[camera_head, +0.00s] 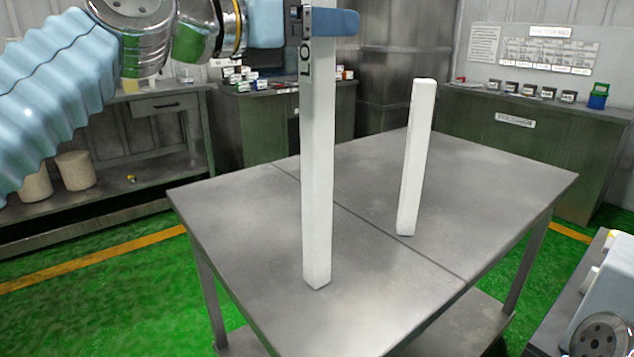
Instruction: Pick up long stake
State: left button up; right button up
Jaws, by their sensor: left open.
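The long stake (317,170) is a tall white square post standing upright on the near part of the grey metal table (240,215). Its top runs out of the picture, and the letters "LO" show on its upper side. My left gripper (328,22) is at the stake's upper part, coming in from the left. Its jaws are open, with a blue finger across the front of the stake, hiding part of the lettering. I cannot tell whether the finger touches it. A shorter white stake (415,160) stands upright further back to the right.
A seam crosses the tabletop between the two stakes. Green cabinets (535,135) with small labelled items stand behind the table, and a shelf bench (165,150) with pots is at left. The table's right and near areas are clear.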

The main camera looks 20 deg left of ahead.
pick_arm(q)
grip_shut()
dwell(0.3)
jog(key=shift+r, duration=0.1)
